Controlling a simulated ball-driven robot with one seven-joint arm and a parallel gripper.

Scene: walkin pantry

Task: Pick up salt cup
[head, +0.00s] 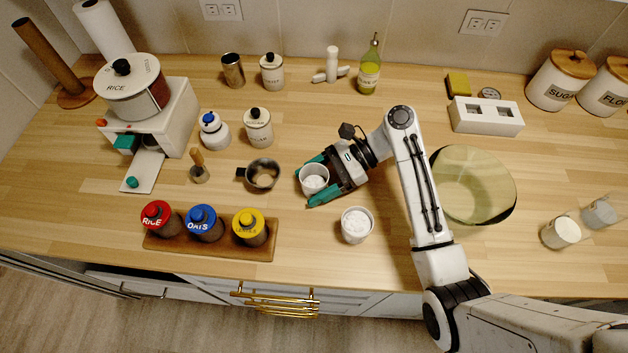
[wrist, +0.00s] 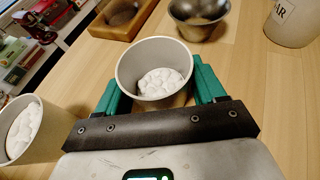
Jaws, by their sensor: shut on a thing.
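A white cup (head: 315,176) with white contents is between the green fingers of my gripper (head: 306,186) in the head view. In the wrist view my gripper (wrist: 160,80) is shut on this cup (wrist: 155,57), one finger at each side, and white lumpy stuff lies in its bottom. The cup is upright or nearly so. I cannot tell whether its base touches the counter. A second white cup (head: 357,225) with white contents stands just front right of my gripper; it also shows at the left of the wrist view (wrist: 25,125). No label reads on either cup.
A metal cup (head: 263,176) stands left of my gripper. A wooden tray (head: 160,244) with red-, blue- and yellow-lidded jars is front left. A glass bowl (head: 475,185) lies right, behind my arm. The wooden counter (head: 320,262) is clear along the front middle.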

